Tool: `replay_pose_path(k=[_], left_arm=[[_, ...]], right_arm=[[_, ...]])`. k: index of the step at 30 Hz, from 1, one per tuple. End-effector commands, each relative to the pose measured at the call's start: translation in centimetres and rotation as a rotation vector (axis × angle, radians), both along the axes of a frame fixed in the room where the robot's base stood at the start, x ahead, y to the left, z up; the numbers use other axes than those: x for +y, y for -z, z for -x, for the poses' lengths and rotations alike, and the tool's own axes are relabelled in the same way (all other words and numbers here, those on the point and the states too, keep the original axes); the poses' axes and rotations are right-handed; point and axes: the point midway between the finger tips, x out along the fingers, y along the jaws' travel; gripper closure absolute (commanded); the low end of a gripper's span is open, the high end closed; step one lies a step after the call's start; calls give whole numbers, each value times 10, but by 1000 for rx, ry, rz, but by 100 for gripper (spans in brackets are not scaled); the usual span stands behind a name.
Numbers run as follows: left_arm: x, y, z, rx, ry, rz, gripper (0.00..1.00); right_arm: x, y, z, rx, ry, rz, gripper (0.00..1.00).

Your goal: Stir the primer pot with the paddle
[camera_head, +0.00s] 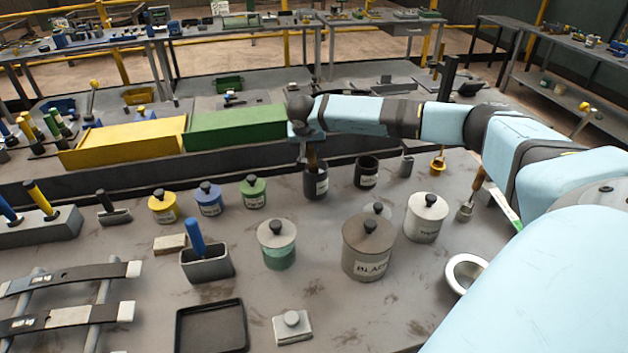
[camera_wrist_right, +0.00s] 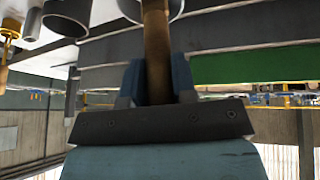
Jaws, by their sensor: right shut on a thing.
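My right gripper (camera_head: 308,143) is shut on the brown paddle (camera_head: 313,160), above a dark open pot (camera_head: 316,186) with a white label. The paddle's lower end goes down into this pot's mouth and is hidden there. The label is too small to read, so I cannot tell if this is the primer pot. In the right wrist view the paddle's brown shaft (camera_wrist_right: 156,45) stands between the two blue-grey fingers, with a pot's rim at the top edge. My left gripper is not in view.
A second dark open pot (camera_head: 367,173) stands just right. Lidded yellow (camera_head: 163,208), blue (camera_head: 208,200) and green (camera_head: 252,194) pots stand left. A large lidded "BLACK" pot (camera_head: 368,250) and a white pot (camera_head: 426,220) are nearer. Yellow (camera_head: 125,143) and green (camera_head: 235,127) bins stand behind.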

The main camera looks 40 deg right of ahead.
Motion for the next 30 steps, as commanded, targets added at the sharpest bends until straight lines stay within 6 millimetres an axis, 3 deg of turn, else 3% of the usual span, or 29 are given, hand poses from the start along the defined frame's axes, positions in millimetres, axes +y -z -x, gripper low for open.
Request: replay_pose_path(k=[5, 30], left_arm=[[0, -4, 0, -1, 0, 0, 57], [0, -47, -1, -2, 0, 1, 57]], right_arm=[[0, -5, 0, 0, 0, 0, 98], [0, -72, 0, -1, 1, 0, 98]])
